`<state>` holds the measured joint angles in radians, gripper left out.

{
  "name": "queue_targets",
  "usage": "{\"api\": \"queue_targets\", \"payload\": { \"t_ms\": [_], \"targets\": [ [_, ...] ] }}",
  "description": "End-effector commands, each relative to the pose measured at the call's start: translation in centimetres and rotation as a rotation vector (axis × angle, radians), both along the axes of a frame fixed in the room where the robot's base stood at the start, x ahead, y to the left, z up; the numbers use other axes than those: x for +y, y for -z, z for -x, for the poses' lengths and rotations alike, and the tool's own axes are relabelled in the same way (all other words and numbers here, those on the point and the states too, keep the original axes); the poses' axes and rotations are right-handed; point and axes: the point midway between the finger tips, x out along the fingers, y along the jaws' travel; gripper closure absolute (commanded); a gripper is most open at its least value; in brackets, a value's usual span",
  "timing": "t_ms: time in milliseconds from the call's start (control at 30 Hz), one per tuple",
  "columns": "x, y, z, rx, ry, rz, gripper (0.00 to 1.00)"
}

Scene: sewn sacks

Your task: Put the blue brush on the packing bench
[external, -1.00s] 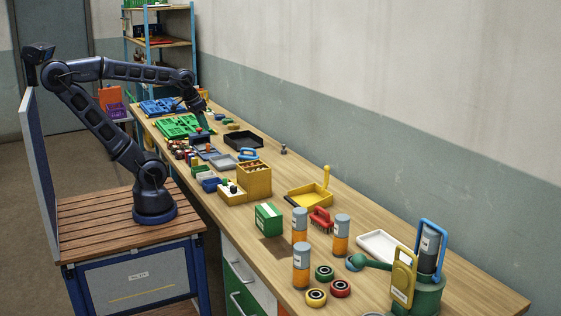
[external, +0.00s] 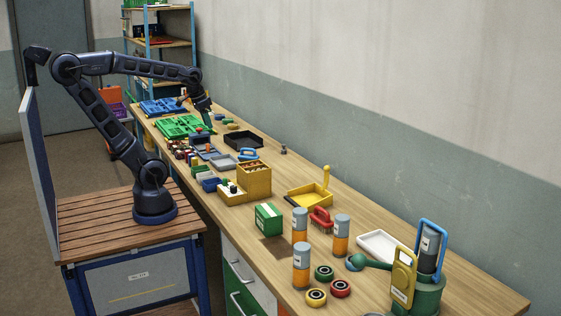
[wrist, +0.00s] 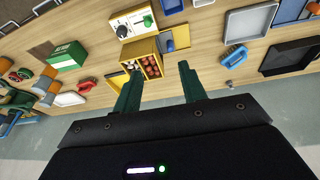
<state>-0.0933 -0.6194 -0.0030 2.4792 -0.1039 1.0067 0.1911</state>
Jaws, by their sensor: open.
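The blue brush (external: 248,154) lies on the long wooden bench (external: 285,171), beside the black tray and behind the yellow box. It also shows in the wrist view (wrist: 235,55), right of the fingers and apart from them. My gripper (external: 208,124) is over the far part of the bench, farther from the external camera than the brush. In the wrist view my gripper (wrist: 158,78) has its two green fingers spread, with nothing held between them. No label shows which surface is the packing bench.
A black tray (external: 243,138), a yellow box (external: 254,180) with compartments and a green crate (external: 180,126) stand near the brush. A yellow dustpan (external: 310,195), a red brush (external: 320,218) and several cans stand nearer the camera. The bench's wall side has bare wood.

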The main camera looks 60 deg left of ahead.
Motion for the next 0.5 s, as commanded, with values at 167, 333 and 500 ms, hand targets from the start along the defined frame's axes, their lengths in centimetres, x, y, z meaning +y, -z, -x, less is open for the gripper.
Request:
{"api": "queue_targets", "payload": {
  "t_ms": [167, 333, 500],
  "targets": [
    [1.1, 0.8, -3.0, 0.088, 0.053, 0.062, 0.58],
    [2.4, 1.6, -5.9, 0.142, 0.112, 0.138, 0.58],
    [4.2, 2.7, -8.8, 0.173, 0.168, 0.229, 0.58]
  ]
}}
